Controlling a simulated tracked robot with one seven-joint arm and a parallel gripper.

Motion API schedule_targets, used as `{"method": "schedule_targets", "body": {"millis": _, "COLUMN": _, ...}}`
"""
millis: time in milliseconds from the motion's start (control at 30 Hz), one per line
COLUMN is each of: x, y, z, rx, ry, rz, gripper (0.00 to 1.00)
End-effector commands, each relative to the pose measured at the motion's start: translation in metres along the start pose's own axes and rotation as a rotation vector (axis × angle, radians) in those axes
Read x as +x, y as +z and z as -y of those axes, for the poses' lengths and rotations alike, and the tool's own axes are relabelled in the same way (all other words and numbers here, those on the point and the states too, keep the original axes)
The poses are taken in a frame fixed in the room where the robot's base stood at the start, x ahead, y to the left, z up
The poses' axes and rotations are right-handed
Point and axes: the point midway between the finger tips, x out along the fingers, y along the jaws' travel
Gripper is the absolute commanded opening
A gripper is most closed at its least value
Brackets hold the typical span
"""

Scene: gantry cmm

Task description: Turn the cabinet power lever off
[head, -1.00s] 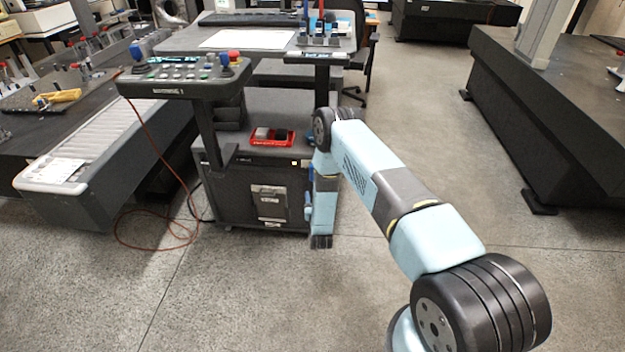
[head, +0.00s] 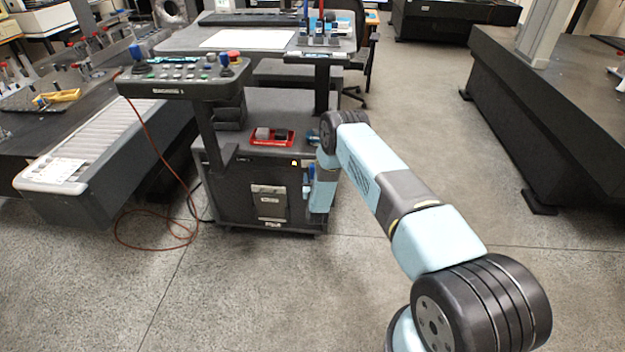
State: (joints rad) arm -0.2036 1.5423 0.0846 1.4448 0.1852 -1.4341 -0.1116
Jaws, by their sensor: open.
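The dark cabinet (head: 237,195) stands left of the picture's middle, with a grey labelled plate (head: 269,202) and a small yellow mark (head: 295,163) on its front. A small blue part (head: 311,171) shows at the cabinet's right front edge, partly behind my wrist. I cannot tell whether it is the power lever or part of my arm, and I see no other clear lever. My light-blue wrist hangs beside that edge. My gripper's fingers are hidden behind the wrist or too small to make out, and contact with the cabinet cannot be judged.
A control console (head: 185,78) with buttons and joysticks rises above the cabinet. A red tray (head: 270,137) lies on the cabinet top. A red cable (head: 150,243) loops on the floor at left. A dark granite table (head: 545,110) stands at right. The floor between is clear.

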Motion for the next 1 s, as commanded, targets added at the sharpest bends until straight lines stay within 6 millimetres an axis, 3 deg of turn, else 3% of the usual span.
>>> {"method": "schedule_targets", "body": {"millis": 100, "x": -0.0002, "y": 0.0, "z": -0.0001, "rx": 0.0, "ry": 0.0, "rz": 0.0, "gripper": 0.52}}
{"method": "schedule_targets", "body": {"millis": 633, "x": -0.0003, "y": -0.0002, "z": -0.0001, "rx": 0.0, "ry": 0.0, "rz": 0.0, "gripper": 0.01}}
{"method": "schedule_targets", "body": {"millis": 1000, "x": -0.0003, "y": -0.0002, "z": -0.0001, "rx": 0.0, "ry": 0.0, "rz": 0.0, "gripper": 0.0}}
